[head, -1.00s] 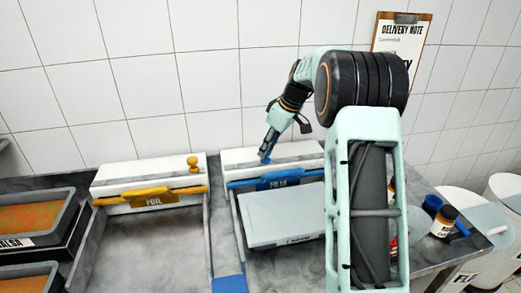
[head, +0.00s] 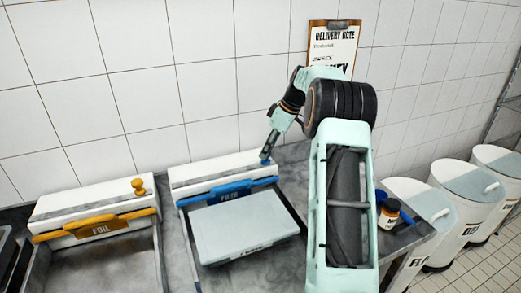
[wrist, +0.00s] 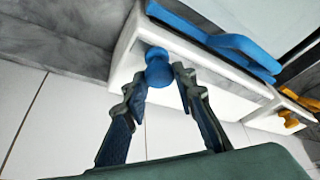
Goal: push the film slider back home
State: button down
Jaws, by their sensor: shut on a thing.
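The film dispenser is a long white box (head: 205,170) with a blue bar (head: 230,192) marked FILM along its front. Its slider knob (wrist: 158,70) is blue and round-topped and stands on the white top, near the box's right end as the head view shows it. My gripper (wrist: 162,72) has one finger on each side of the knob, shut on it. In the head view my gripper (head: 265,156) reaches down to the box's right end, and the knob is mostly hidden there by the fingers.
A foil dispenser (head: 70,206) with a yellow knob (head: 138,186) stands to the left. A pale lidded tray (head: 245,225) lies in front of the film box. A small jar (head: 389,213) stands right of my arm. White bins (head: 470,180) stand beyond the table edge.

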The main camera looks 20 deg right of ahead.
jog(key=shift+d+r, duration=0.1)
jog(key=shift+d, duration=0.2)
jog(key=c, duration=1.6)
grip_release()
jog(key=v, duration=1.2)
jog(key=shift+a, duration=0.15)
